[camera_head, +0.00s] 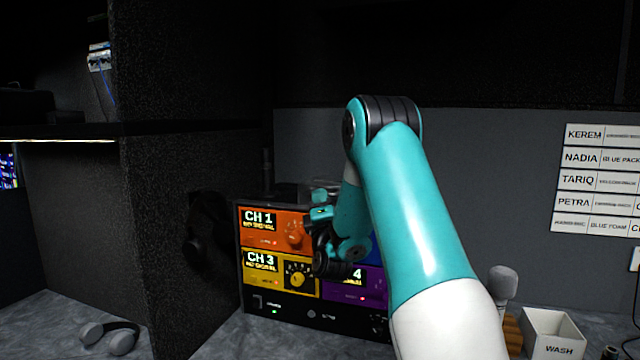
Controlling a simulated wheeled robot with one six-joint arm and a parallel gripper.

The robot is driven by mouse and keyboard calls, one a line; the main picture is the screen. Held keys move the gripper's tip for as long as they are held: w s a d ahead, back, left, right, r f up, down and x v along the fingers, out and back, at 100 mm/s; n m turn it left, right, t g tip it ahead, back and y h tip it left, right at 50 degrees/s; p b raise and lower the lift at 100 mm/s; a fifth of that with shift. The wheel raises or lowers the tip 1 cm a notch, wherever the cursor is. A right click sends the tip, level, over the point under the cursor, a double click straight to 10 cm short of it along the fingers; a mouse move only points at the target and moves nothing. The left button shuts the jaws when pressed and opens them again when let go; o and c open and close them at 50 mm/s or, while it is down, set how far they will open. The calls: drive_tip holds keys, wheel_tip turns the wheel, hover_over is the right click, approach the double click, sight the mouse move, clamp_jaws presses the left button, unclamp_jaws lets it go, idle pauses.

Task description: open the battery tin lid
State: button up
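I cannot make out a battery tin or its lid in this view; my arm covers part of the bench. My teal and white arm reaches in from the lower right. Its wrist and gripper (322,240) are in front of the channel unit (270,312), close to its orange CH 1 panel (262,228) and yellow CH 3 panel (262,272). The fingers are dark and small, and whether they touch the unit or are open cannot be told.
A white WASH box (553,335) and a grey foam-topped microphone (503,283) stand at the lower right. Headphones (110,337) lie on the bench at the lower left. A dark partition (200,150) rises left of the unit. Name labels (600,180) hang on the back wall.

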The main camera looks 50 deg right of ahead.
drive_tip(key=shift+x, duration=0.75)
clamp_jaws()
drive_tip(key=shift+p, duration=0.35)
